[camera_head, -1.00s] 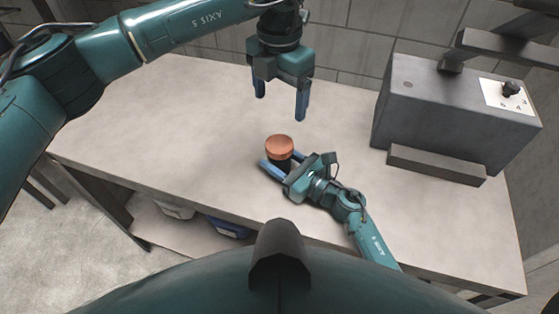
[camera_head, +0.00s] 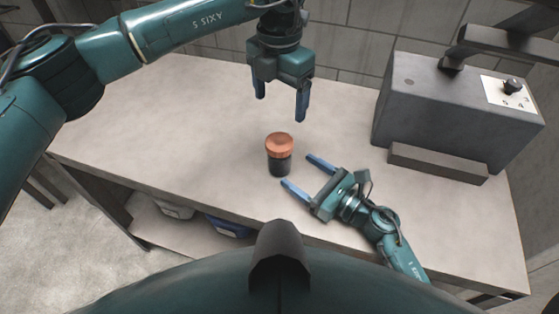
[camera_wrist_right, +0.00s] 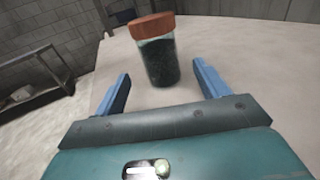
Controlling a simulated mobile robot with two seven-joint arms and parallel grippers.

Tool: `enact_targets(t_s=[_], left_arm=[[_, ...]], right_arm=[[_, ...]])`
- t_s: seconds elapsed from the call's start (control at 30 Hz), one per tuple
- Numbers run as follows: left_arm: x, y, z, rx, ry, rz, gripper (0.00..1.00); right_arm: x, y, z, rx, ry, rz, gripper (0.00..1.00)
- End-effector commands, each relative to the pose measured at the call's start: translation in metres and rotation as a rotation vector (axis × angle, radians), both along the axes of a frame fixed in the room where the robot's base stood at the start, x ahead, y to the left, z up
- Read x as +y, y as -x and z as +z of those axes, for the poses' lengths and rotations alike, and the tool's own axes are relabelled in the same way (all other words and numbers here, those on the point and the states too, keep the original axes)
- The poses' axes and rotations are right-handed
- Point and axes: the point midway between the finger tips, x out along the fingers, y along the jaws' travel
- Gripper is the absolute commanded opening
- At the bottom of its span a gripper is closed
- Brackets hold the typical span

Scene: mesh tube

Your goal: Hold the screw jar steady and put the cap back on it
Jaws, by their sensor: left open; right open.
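The screw jar (camera_head: 279,166) stands upright on the bench, a dark glass jar with its copper-orange cap (camera_head: 279,142) sitting on top. In the right wrist view the jar (camera_wrist_right: 160,62) stands beyond the fingertips with the cap (camera_wrist_right: 152,26) on its mouth; how tightly it sits I cannot tell. My right gripper (camera_head: 302,171) is open and empty, to the lower right of the jar and apart from it. It also shows in the right wrist view (camera_wrist_right: 162,88). My left gripper (camera_head: 281,107) is open and empty, pointing down above the bench behind the jar.
The pale bench top (camera_head: 190,120) is clear around the jar. A grey machine box (camera_head: 450,115) with a dial panel stands at the right, a dark block (camera_head: 437,163) before it. A tiled wall is behind. Bins (camera_head: 230,227) sit on a shelf below the front edge.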

Motion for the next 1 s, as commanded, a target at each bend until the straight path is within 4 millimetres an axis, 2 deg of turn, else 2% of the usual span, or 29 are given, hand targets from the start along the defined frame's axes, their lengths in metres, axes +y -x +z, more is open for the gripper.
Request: enact_targets(t_s=[0.1,0.33,1.0], left_arm=[[0.000,0.000,-0.007,0.000,0.000,0.000,0.80],[0.000,0.000,-0.011,0.000,0.000,0.000,0.80],[0.000,0.000,-0.011,0.000,0.000,0.000,0.80]], right_arm=[[-0.019,0.017,-0.003,0.000,0.003,0.001,0.73],[-0.040,0.035,-0.001,0.001,0.001,0.001,0.73],[-0.043,0.038,0.000,-0.001,-0.001,0.001,0.73]])
